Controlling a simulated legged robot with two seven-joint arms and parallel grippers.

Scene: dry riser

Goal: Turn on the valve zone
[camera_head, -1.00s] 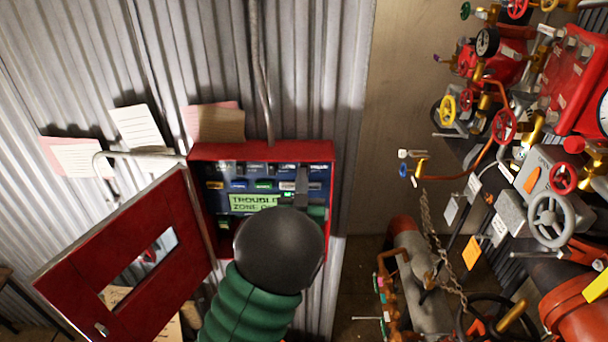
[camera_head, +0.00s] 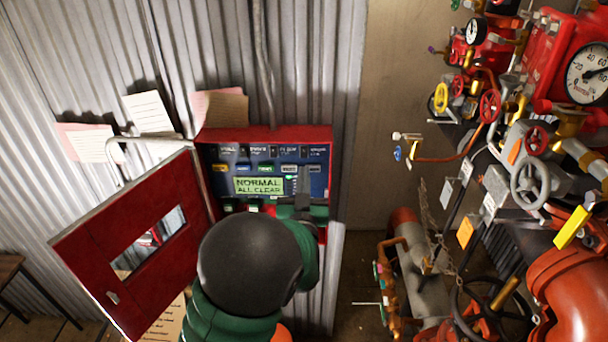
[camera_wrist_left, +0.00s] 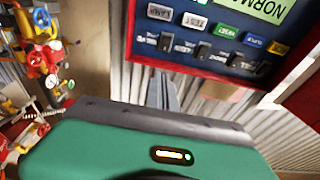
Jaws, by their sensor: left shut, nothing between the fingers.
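A red control box (camera_head: 265,132) with a blue switch panel (camera_head: 222,160) is fixed to the corrugated wall. Its green display (camera_head: 259,186) reads "NORMAL ALL CLEAR". The wrist view shows the panel (camera_wrist_left: 180,25) tilted, with switches (camera_wrist_left: 165,42) and coloured labels such as a green "RESET". My left gripper (camera_head: 303,184) is shut and empty, in front of the panel's lower right. Its narrow fingers (camera_wrist_left: 162,92) point at the panel's edge; contact cannot be told. My arm hides the lower panel. My right gripper is not in view.
The box's red door (camera_head: 140,240) hangs open at the left. Papers (camera_head: 150,113) are on the wall. At the right stand red pipes, gauges (camera_head: 587,72) and several valve handwheels (camera_head: 529,184). A wooden table (camera_head: 10,268) is at the lower left.

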